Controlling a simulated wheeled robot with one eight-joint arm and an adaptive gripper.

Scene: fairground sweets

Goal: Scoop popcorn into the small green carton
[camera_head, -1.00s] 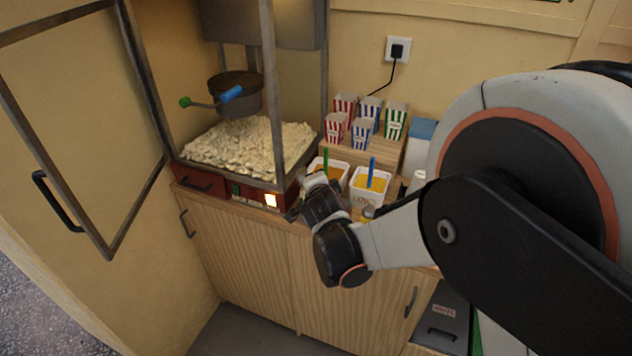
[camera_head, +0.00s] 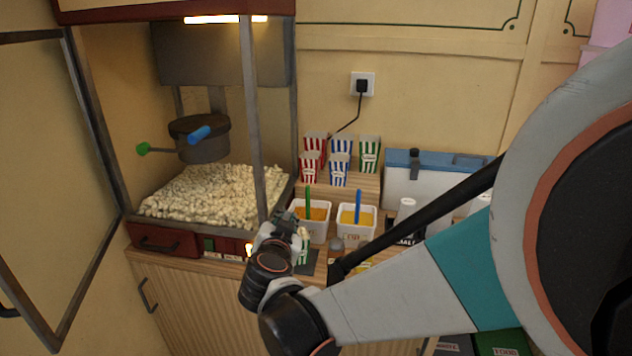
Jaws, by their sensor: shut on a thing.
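A small green-and-white striped carton (camera_head: 303,246) stands at the counter's front, on or above a dark mat (camera_head: 312,262), partly hidden by my gripper. My gripper (camera_head: 288,234) is right beside its left side, in front of the white tubs, with its jaws shut. Its own wrist hides what is between the fingers, and I see no scoop. Popcorn (camera_head: 215,192) lies heaped in the popcorn machine, behind and left of my gripper. A taller green-striped carton (camera_head: 369,155) stands on the stepped wooden stand at the back.
Red and blue striped cartons (camera_head: 340,165) share the stand. White tubs of orange (camera_head: 309,228) and yellow (camera_head: 354,228) contents hold green- and blue-handled tools. The machine's post (camera_head: 258,120) stands between popcorn and cartons. Its framed door (camera_head: 66,200) is open at left.

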